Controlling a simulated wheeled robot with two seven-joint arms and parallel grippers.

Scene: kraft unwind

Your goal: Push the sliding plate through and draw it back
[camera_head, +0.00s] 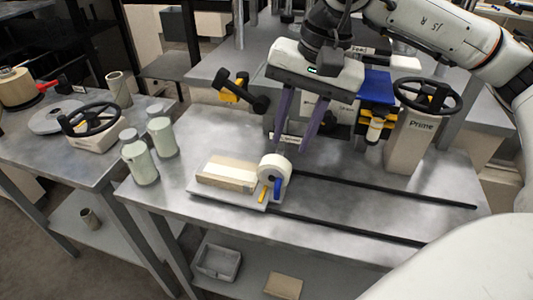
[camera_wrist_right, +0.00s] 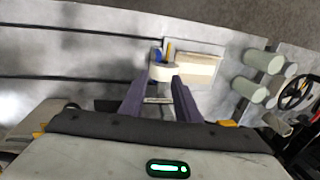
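The sliding plate (camera_head: 232,199) is a pale flat slab at the left end of two black rails on the grey table. It carries a tan-topped block (camera_head: 226,172) and a white roll (camera_head: 273,167) with a blue and a yellow piece in front. My right gripper (camera_head: 290,147) hangs above and just behind the roll, its two purple fingers spread, nothing visible between them. The right wrist view shows the open fingers (camera_wrist_right: 158,95), with the roll (camera_wrist_right: 163,70) and block (camera_wrist_right: 197,68) beyond their tips. My left gripper is in neither view.
Two black rails (camera_head: 390,195) run right across the clear table top. Pale green canisters (camera_head: 162,137) stand at the left edge. A box labelled Prime with a black handwheel (camera_head: 427,95) and a blue-and-yellow device (camera_head: 376,110) stand behind the rails.

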